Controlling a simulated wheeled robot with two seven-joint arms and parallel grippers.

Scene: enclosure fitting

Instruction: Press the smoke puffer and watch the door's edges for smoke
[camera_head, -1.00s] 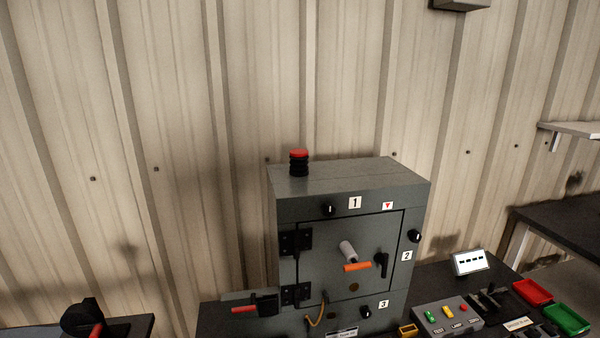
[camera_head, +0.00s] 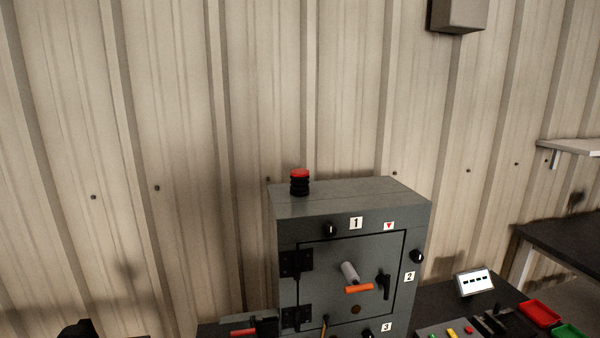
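The smoke puffer (camera_head: 300,182), a black ribbed bellows with a red top, stands upright on the top left of the grey enclosure (camera_head: 350,194). The enclosure's door (camera_head: 330,272) is shut in its frame. A grey cylinder (camera_head: 349,272) and an orange bar (camera_head: 359,289) show on the door, with a black handle (camera_head: 384,284) at its right and black hinges at its left. No smoke shows at the door's visible edges; the bottom edge is near or below the frame's edge.
Black knobs and labels 1, 2 and 3 surround the door. At the lower right are a small display (camera_head: 474,282), a red tray (camera_head: 541,313), a green tray (camera_head: 568,331) and a button box (camera_head: 450,330). The wall behind is ribbed metal, with a grey box (camera_head: 457,15) high up.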

